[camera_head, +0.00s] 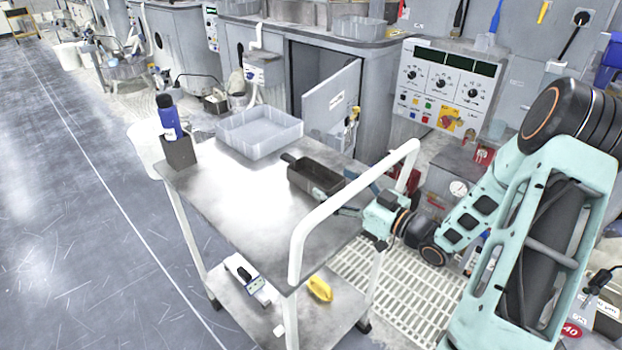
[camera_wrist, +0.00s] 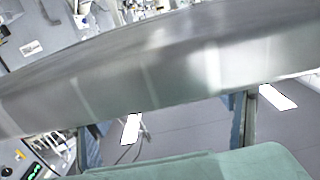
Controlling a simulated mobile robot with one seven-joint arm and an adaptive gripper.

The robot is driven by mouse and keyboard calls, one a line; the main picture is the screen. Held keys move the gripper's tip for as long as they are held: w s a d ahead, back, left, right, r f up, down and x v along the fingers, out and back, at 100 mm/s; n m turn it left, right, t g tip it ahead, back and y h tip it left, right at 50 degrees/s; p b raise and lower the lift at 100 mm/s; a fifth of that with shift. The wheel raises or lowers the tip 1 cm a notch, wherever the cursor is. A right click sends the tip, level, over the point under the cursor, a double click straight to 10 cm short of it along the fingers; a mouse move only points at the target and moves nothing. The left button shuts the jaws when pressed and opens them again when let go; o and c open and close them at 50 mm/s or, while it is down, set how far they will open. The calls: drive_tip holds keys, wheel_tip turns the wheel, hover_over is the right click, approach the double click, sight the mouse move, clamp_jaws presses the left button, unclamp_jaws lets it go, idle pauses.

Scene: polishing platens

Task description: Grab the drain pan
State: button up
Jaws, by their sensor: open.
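A dark rectangular open pan (camera_head: 315,180), which looks like the drain pan, sits on the right side of the trolley's top shelf. A small dark part sticks out at its far left corner. My gripper (camera_head: 350,196) is at the pan's near right end, low over the shelf, with its fingers spread. Whether the fingers touch the pan cannot be told. In the wrist view, a broad, blurred metal surface (camera_wrist: 165,75) crosses the picture close in front of my open fingers (camera_wrist: 165,132). I cannot tell for certain whether this is the pan.
The metal trolley (camera_head: 225,195) has a white handle (camera_head: 318,222) close to my arm. A grey tray (camera_head: 258,135) and a dark holder with a blue bottle (camera_head: 170,122) stand on top. A yellow item (camera_head: 319,289) lies below. The shelf's middle is clear.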

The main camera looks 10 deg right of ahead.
sight(327, 179)
drive_tip(key=x, duration=0.3)
drive_tip(key=shift+w, duration=0.1)
drive_tip(key=shift+c, duration=0.6)
drive_tip(key=c, duration=1.2)
